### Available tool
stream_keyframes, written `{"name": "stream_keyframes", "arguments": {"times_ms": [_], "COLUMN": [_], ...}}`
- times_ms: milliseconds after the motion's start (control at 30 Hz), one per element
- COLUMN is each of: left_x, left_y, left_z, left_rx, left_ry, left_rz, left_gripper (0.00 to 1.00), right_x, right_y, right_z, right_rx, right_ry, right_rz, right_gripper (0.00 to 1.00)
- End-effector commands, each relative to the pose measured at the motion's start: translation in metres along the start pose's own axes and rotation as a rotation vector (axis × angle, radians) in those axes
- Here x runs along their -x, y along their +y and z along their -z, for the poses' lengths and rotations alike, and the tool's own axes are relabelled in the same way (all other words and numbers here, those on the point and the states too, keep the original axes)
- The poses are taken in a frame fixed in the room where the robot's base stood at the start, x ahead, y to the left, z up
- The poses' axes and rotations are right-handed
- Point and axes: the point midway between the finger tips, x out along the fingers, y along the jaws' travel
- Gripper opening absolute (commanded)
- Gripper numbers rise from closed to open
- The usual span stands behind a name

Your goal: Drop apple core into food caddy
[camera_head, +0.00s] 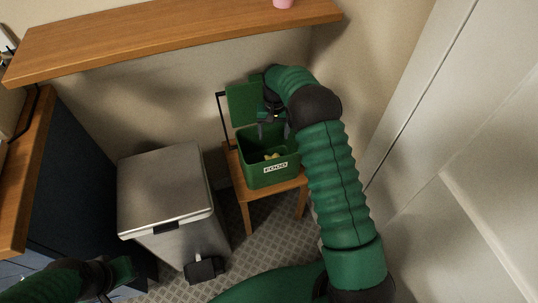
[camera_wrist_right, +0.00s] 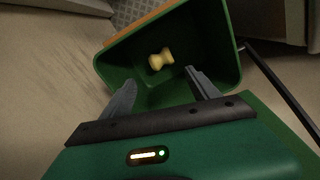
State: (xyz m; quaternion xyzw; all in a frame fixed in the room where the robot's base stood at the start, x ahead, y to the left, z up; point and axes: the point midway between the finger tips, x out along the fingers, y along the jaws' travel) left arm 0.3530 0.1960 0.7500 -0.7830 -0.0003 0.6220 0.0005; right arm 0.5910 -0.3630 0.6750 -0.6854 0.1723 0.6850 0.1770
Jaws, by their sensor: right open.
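The green food caddy (camera_head: 268,172), labelled FOOD, stands with its lid (camera_head: 243,104) up on a small wooden stool. The pale yellow apple core (camera_wrist_right: 161,59) lies inside on the caddy's floor; it also shows small in the head view (camera_head: 271,156). My right gripper (camera_wrist_right: 163,88) is open and empty above the caddy's opening, its fingers apart and clear of the core. In the head view the right gripper (camera_head: 271,128) is partly hidden by its own wrist. My left gripper (camera_head: 108,290) is at the lower left, and its fingers do not show clearly.
A steel pedal bin (camera_head: 165,190) stands left of the wooden stool (camera_head: 246,200). A wooden shelf (camera_head: 170,38) runs along the wall above, with a pink item (camera_head: 283,3) on it. A dark blue cabinet (camera_head: 75,180) is at left. Patterned floor shows between bin and stool.

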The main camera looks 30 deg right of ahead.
Motion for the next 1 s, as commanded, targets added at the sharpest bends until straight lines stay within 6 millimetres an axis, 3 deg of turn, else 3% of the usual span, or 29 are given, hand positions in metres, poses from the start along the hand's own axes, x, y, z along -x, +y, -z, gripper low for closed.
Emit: {"name": "stream_keyframes", "arguments": {"times_ms": [100,333,467,867,1000], "left_x": [0.011,0.020,0.021,0.020,0.020], "left_y": [0.000,0.000,0.000,0.000,0.000], "left_z": [0.003,0.005,0.005,0.005,0.005], "left_rx": [0.000,0.000,0.000,0.000,0.000], "left_ry": [0.000,0.000,0.000,0.000,0.000], "left_rz": [0.000,0.000,0.000,0.000,0.000], "left_gripper": [0.00,0.00,0.00,0.00,0.00], "right_x": [0.037,0.082,0.090,0.090,0.095], "right_y": [0.000,0.000,0.000,0.000,-0.007], "right_z": [0.001,0.001,0.001,0.001,-0.010], "right_rx": [0.000,0.000,0.000,0.000,0.024], "right_ry": [0.003,0.000,-0.001,-0.001,0.011], "right_rz": [0.000,0.000,0.000,0.000,0.004], "right_gripper": [0.70,0.70,0.70,0.70,0.70]}}
